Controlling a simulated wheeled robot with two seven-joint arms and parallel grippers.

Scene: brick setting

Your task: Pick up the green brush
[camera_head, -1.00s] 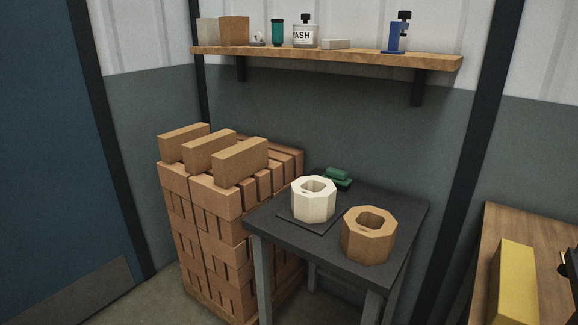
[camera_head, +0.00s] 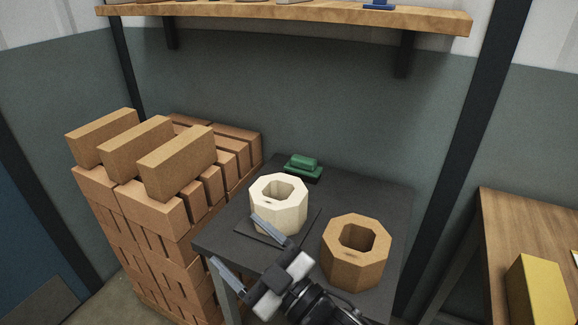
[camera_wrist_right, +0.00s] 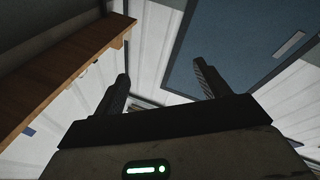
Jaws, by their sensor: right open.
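The green brush (camera_head: 303,166) lies at the back of a small dark table (camera_head: 385,195), behind a white octagonal hollow block (camera_head: 279,214). Its lower part is partly hidden by that block. My right gripper (camera_head: 244,249) comes in from the bottom of the head view, open and empty, near the table's front left edge and in front of the white block. It is well apart from the brush. In the right wrist view the two fingers (camera_wrist_right: 163,82) are spread with nothing between them. My left gripper is not in view.
A brown octagonal hollow block (camera_head: 346,275) stands on the table's right front. A brick stack (camera_head: 160,200) stands left of the table. A wooden shelf (camera_head: 290,17) hangs above. A wooden bench (camera_head: 510,225) with a yellow block (camera_head: 541,292) is at right.

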